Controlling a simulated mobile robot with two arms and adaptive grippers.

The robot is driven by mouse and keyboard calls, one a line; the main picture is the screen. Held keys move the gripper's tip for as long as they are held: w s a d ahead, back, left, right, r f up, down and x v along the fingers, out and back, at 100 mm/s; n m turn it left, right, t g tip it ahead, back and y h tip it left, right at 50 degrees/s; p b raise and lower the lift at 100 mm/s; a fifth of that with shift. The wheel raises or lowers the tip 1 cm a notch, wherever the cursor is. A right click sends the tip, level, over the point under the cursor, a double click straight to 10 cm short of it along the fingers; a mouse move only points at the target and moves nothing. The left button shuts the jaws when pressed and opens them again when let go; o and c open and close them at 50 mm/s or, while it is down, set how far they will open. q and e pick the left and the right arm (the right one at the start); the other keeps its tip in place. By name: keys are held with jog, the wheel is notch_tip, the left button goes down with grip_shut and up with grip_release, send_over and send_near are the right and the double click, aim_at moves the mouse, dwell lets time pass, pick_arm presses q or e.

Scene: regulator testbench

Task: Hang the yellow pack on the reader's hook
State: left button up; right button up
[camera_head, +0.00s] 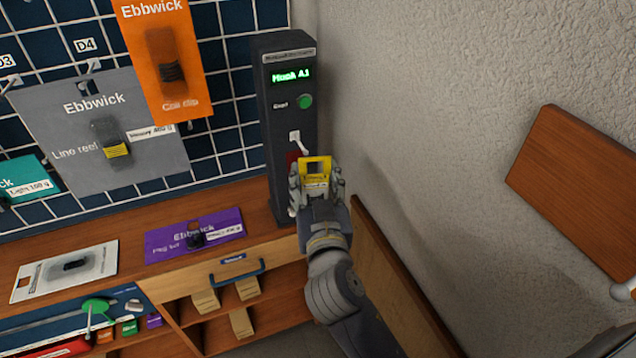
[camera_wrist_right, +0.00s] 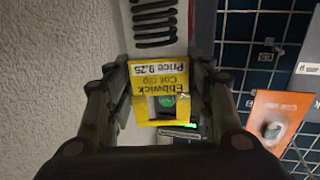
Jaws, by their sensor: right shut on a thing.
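The yellow pack (camera_head: 317,166) is held by my right gripper (camera_head: 317,188) in front of the reader (camera_head: 285,180). In the wrist view the yellow pack (camera_wrist_right: 158,80) sits between the two fingers of the gripper (camera_wrist_right: 160,95), its print upside down and a green spot showing through its opening. The reader is a dark upright column with a lit green screen (camera_head: 291,75) and a green button (camera_head: 305,101). Its small pale hook (camera_head: 297,141) shows just above the pack. The pack looks apart from the hook in the picture; depth is hard to tell. My left gripper is out of view.
An orange pack (camera_head: 178,95) and a grey pack (camera_head: 70,140) hang on the blue grid wall left of the reader. A purple pack (camera_head: 165,246) and a white pack (camera_head: 45,272) lie on the wooden counter (camera_head: 135,230). A rough wall (camera_head: 420,120) stands close on the right.

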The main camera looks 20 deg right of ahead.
jog(key=w+f+b, duration=0.1)
jog(key=w, duration=0.6)
dwell(0.7)
jog(key=shift+w+a, duration=0.1)
dwell(0.5)
jog(key=o, duration=1.1)
jog(key=shift+f, duration=0.1)
